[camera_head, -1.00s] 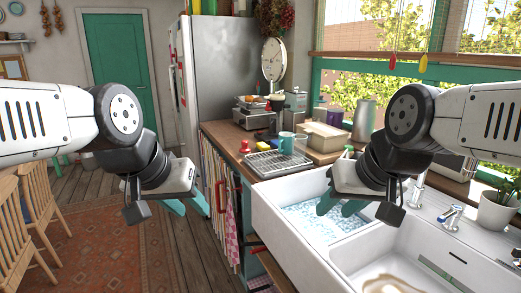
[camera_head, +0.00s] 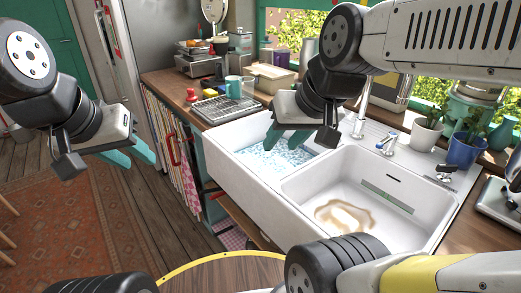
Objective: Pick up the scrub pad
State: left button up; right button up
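I cannot make out a scrub pad for certain. Small coloured items (camera_head: 207,83) lie on the counter behind the drying rack, too small to identify. My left gripper (camera_head: 131,155) hangs over the floor, left of the counter, with its teal fingers apart and nothing between them. My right gripper (camera_head: 286,138) is in front of the sink's left basin in the picture, its teal fingers apart and empty. It hides part of that basin and of the counter behind.
The white double sink (camera_head: 255,195) has bluish, water-like contents at left and a brown stain in its right basin. A wire drying rack (camera_head: 226,107), a teal mug (camera_head: 234,88) and a box (camera_head: 271,77) stand on the counter. Potted plants (camera_head: 465,150) and a tap (camera_head: 388,143) are at right.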

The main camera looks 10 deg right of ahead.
aim_at(208, 93)
jog(key=i+j+z, duration=0.1)
jog(key=z, duration=0.3)
jog(key=i+j+z, duration=0.1)
jog(key=z, duration=0.3)
jog(key=i+j+z, duration=0.1)
jog(key=z, duration=0.3)
jog(key=i+j+z, duration=0.2)
jog(key=j, duration=0.45)
jog(key=j+z, duration=0.25)
jog(key=j, duration=0.45)
jog(key=i+j+z, duration=0.2)
jog(key=j, duration=1.2)
